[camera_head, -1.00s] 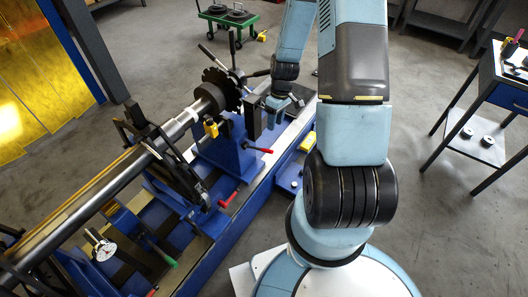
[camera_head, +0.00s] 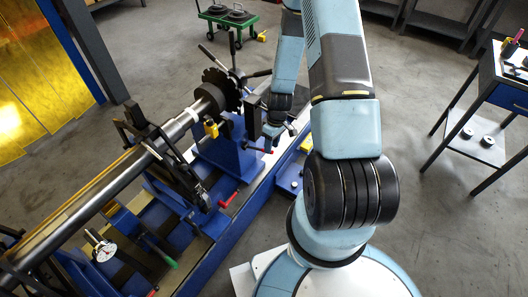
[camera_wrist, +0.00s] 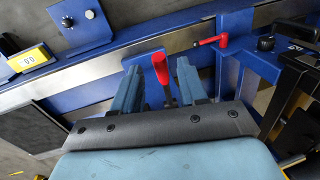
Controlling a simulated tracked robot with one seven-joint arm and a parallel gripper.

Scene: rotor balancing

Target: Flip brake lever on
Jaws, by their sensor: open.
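A red-handled lever (camera_wrist: 161,70) stands between the two blue fingers of my gripper (camera_wrist: 160,82) in the wrist view. The fingers are spread, with a gap on both sides of the red handle. In the head view the same lever (camera_head: 256,149) sticks out from the blue pedestal, and my gripper (camera_head: 281,133) is beside its outer end. A second red-handled lever (camera_wrist: 213,41) lies to the right in the wrist view and lower on the machine in the head view (camera_head: 228,200). No label shows which one is the brake lever.
The blue machine frame (camera_head: 205,255) carries a long shaft (camera_head: 85,210) with a dark toothed disc (camera_head: 222,88). A yellow display box (camera_wrist: 30,58) is left of my gripper in the wrist view. A side table (camera_head: 505,92) stands right, with open floor before it.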

